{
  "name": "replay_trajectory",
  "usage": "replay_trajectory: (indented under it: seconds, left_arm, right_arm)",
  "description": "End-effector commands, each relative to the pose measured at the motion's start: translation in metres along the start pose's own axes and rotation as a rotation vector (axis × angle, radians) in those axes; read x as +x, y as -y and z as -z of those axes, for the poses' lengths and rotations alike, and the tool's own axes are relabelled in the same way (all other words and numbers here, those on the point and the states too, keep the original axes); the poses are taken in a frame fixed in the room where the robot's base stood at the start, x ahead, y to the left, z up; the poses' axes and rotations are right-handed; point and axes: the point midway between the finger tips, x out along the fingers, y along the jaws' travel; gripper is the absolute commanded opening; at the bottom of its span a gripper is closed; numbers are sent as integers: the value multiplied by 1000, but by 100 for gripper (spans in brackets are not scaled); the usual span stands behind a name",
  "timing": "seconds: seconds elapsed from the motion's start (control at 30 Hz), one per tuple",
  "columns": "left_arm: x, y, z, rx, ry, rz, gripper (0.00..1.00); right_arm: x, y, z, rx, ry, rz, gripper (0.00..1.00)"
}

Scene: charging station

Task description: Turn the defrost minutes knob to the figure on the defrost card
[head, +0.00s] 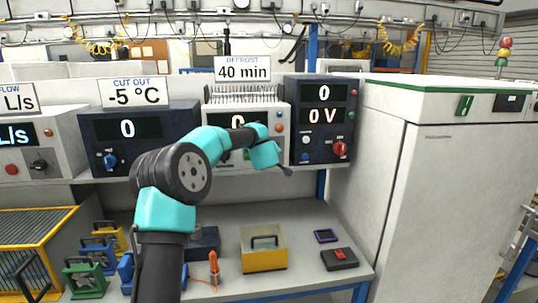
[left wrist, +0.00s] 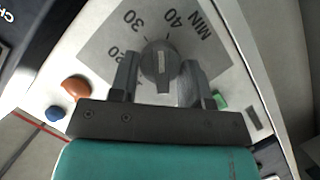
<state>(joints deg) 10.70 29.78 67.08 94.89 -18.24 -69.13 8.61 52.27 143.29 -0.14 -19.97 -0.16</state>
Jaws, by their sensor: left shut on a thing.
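The defrost card (head: 242,74) reads "40 min" and stands on top of the white unit (head: 214,111). The unit's display (head: 236,120) shows a 0, partly covered by my left arm. In the left wrist view, the grey defrost minutes knob (left wrist: 161,62) sits on a dial with 20, 30, 40 and MIN. Its pale pointer line appears to aim between 30 and 40. My left gripper (left wrist: 157,82) has one finger on each side of the knob and is shut on it. The arm hides the knob in the head view. My right gripper is not in view.
The cut-out unit (head: 177,121) stands left of the white unit, and a dark unit with a red knob (head: 340,149) stands right. An orange button (left wrist: 75,88) and a green one (left wrist: 220,100) flank the gripper. A yellow box (head: 264,258) sits on the bench below.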

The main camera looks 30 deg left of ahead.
Motion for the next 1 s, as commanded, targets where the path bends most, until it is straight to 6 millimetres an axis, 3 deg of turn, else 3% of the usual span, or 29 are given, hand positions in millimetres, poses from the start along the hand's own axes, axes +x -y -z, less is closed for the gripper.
replay_trajectory:
  seconds: [0.6,1.0]
  left_arm:
    - [0,-4,0,322,-2,133,20]
    - [0,-4,1,375,-3,154,20]
  right_arm:
    - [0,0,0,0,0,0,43]
    - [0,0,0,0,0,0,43]
